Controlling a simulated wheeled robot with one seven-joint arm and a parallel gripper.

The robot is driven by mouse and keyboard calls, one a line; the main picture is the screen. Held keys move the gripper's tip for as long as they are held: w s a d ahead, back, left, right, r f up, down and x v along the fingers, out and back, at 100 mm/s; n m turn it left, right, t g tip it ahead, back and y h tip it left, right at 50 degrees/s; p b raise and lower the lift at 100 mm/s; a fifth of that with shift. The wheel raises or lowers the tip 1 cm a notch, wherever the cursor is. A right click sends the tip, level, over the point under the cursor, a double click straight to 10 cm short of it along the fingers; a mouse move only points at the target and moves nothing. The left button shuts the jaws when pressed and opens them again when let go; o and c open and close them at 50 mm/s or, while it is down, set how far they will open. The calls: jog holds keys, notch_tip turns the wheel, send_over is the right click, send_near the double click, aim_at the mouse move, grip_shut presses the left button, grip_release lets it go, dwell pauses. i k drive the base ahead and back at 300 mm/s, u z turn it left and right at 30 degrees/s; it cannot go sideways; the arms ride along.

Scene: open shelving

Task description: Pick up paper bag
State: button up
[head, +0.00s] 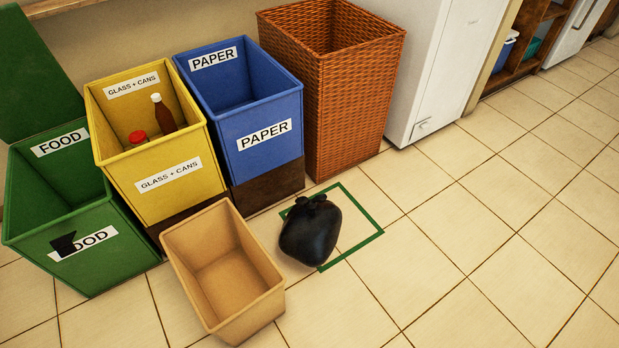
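A black tied bag (311,232) sits on the tiled floor, right of the small tan bin. It has a knotted top, and it partly covers the left side of a green square outline (362,249) on the floor. I cannot tell from its look whether it is the paper bag. The blue bin labelled PAPER (263,165) stands behind it to the left, and no bag shows inside. My gripper is not in view.
A yellow glass and cans bin (165,205) holds a brown bottle (163,115) and a red-topped item (137,137). A green food bin (110,262), an open tan bin (252,322) and a wicker basket (350,110) stand nearby. Floor at right is clear.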

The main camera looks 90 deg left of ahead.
aim_at(235, 288)
jog(key=u, duration=1.25)
jog(key=i, duration=2.05)
jog(key=u, duration=4)
jog(key=i, duration=1)
